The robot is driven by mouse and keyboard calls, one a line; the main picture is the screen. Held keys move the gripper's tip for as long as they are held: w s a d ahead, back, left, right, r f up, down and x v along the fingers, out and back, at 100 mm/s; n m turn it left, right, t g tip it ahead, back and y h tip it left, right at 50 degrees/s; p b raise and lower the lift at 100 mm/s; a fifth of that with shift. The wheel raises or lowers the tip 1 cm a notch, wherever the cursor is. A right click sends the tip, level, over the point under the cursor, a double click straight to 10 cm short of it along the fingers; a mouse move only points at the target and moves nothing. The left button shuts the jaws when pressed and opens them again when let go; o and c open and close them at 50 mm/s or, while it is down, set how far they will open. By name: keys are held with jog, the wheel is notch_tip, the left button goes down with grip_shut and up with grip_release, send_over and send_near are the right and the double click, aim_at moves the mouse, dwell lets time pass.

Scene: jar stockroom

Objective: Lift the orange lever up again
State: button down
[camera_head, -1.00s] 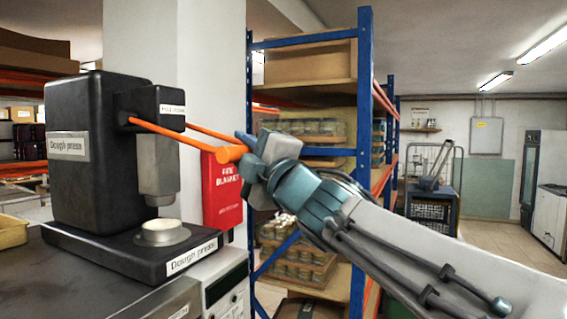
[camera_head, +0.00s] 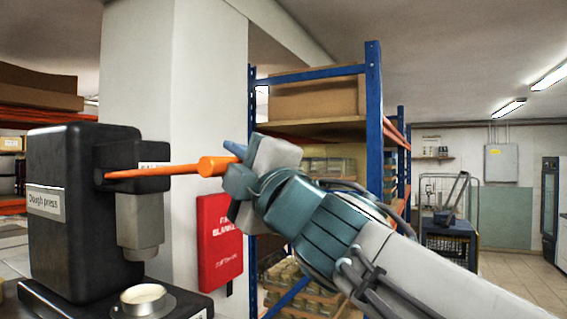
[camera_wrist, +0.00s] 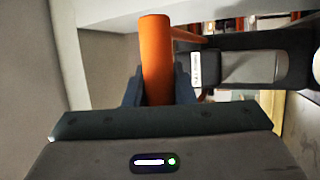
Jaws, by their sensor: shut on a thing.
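The orange lever (camera_head: 160,171) runs from the side of the black dough press (camera_head: 68,245) out to the right, almost level and tilted slightly up towards its handle. My gripper (camera_head: 233,154) is shut on the handle end of the lever. In the wrist view the orange handle (camera_wrist: 157,62) stands between my two dark fingers, and an orange bar runs from it to the press. The press's grey ram (camera_head: 139,236) hangs above a round metal cup (camera_head: 143,300) with pale contents. My gripper's body hides part of the handle in the head view.
A red fire blanket box (camera_head: 220,240) is fixed to the white pillar (camera_head: 205,100) just behind the lever. A blue-framed shelf (camera_head: 373,120) with jars and boxes stands behind my arm. Open floor shows at the right.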

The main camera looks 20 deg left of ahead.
jog(key=c, duration=1.3)
grip_release()
jog(key=shift+a, duration=0.1)
jog(key=shift+o, duration=0.5)
jog(key=shift+a, duration=0.15)
jog(key=shift+d, duration=0.2)
jog(key=b+v, duration=0.2)
jog(key=v, duration=1.1)
jog(key=shift+s+d+f, duration=0.15)
jog(key=shift+s+f, duration=0.05)
jog(key=shift+s, duration=0.1)
